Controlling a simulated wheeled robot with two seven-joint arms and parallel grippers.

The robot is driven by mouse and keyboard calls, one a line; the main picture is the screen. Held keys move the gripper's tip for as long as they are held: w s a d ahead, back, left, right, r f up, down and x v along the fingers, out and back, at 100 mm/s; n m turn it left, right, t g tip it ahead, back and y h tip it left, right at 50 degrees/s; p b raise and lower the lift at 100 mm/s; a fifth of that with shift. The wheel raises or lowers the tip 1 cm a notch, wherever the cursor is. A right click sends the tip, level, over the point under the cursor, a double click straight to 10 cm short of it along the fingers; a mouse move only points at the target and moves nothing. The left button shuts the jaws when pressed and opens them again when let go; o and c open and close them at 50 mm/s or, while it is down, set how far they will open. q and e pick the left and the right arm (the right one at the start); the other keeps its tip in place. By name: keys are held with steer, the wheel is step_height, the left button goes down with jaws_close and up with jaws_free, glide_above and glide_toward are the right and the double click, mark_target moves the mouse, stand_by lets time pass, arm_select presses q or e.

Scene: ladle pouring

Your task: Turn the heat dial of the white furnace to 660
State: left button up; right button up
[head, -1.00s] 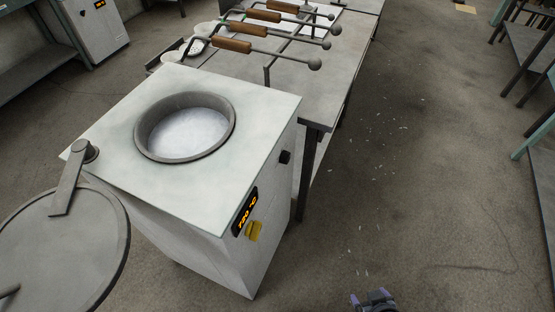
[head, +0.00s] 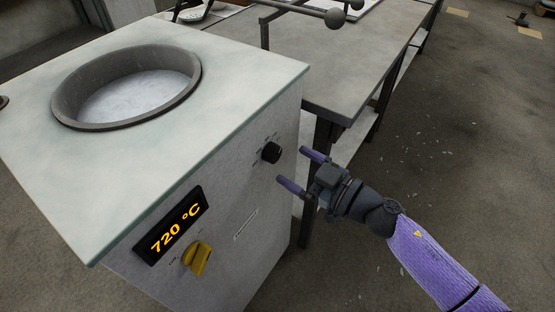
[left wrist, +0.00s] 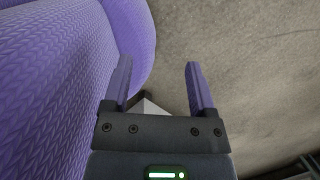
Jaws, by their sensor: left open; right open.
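The white furnace (head: 230,95) stands at the left of the head view, with a round open pot of bright silvery contents in its top. Its front display (head: 175,226) reads 720 °C. A yellow dial (head: 197,258) sits just below and right of the display. A small black knob (head: 271,152) is higher on the same face. My right gripper (head: 297,170) is open and empty, its two purple fingers apart beside the black knob, to the right of and above the yellow dial. My left gripper (left wrist: 158,85) is open and empty in the left wrist view.
A grey metal table (head: 340,70) stands behind the furnace, with ball-ended rods (head: 335,17) on it. Concrete floor (head: 455,130) lies open at the right. In the left wrist view, a purple arm part of mine fills the left side.

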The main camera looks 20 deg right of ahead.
mark_target(277, 156)
steer(key=x, duration=0.3)
steer(key=shift+w+f, duration=0.1)
steer(key=shift+w, duration=0.05)
steer(key=shift+w+a, duration=0.35)
steer(key=shift+w, duration=0.1)
jaws_close()
arm_select(q)
steer(key=shift+s+d+f, duration=0.1)
steer(key=shift+d+f, duration=0.05)
steer(key=shift+f, duration=0.25)
